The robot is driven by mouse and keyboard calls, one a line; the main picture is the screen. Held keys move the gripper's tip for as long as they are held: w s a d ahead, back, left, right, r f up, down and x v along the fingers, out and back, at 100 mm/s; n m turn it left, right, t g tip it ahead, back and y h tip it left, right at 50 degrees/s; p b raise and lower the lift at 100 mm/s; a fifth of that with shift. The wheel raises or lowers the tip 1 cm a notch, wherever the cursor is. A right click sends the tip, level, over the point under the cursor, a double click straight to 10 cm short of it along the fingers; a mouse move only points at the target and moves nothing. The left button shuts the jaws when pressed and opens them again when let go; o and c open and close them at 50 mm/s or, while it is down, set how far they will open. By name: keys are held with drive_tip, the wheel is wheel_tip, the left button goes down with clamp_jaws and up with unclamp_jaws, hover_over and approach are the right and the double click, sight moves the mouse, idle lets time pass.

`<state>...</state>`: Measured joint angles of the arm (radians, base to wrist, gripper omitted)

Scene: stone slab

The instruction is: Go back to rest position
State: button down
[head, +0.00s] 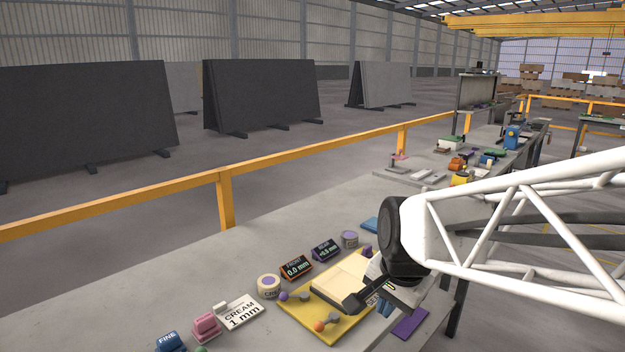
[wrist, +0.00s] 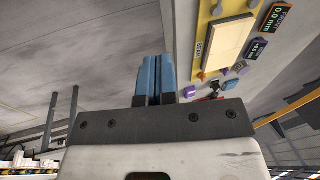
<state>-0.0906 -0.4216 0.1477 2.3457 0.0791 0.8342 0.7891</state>
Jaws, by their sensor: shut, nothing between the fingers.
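My gripper (head: 400,298) hangs at the end of my arm, at the right side of the yellow fixture (head: 298,322) in the head view, partly hidden by the arm. In the wrist view its two blue fingers (wrist: 153,62) are together with nothing between them. The cream slab (head: 345,283) lies on the yellow fixture; in the wrist view the slab (wrist: 228,42) is to the right of the fingers, apart from them.
Two small displays, front (head: 295,269) and rear (head: 325,250), stand behind the fixture. A round tin (head: 269,286), a "CREAM 1 mm" card (head: 240,312) and a pink block (head: 206,326) are on the left. An orange rail (head: 160,190) runs behind the bench.

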drive_tip(key=s+d+n, duration=0.2)
drive_tip(key=s+n, duration=0.2)
drive_tip(key=s, duration=0.2)
drive_tip(key=s+d+n+h, duration=0.1)
drive_tip(key=s+d+n, duration=0.2)
drive_tip(key=s, duration=0.4)
drive_tip(key=shift+d+f+n, duration=0.15)
drive_tip(key=shift+n, duration=0.55)
drive_tip(key=w+a+f+m+t+y, duration=0.1)
drive_tip(key=w+a+f+m+y, duration=0.1)
drive_tip(key=w+a, duration=0.5)
drive_tip(key=w+a+f+m+t+y, duration=0.1)
drive_tip(key=w+a+f+y, duration=0.15)
drive_tip(key=w, duration=0.75)
drive_tip(key=w+a+f+m, duration=0.2)
drive_tip(key=w+f, duration=0.1)
drive_tip(key=w, duration=0.2)
drive_tip(key=w+a+f+m+t, duration=0.1)
drive_tip(key=w+a+f+m, duration=0.1)
drive_tip(key=w+a+f, duration=0.1)
drive_tip(key=w+a+f+m+y, duration=0.1)
drive_tip(key=w+a+f+m, duration=0.1)
drive_tip(key=w, duration=0.5)
drive_tip(key=shift+x, duration=1.25)
drive_tip(key=shift+w+f+m+t, duration=0.1)
drive_tip(key=shift+f+m+t, duration=0.2)
drive_tip(key=shift+f, duration=0.2)
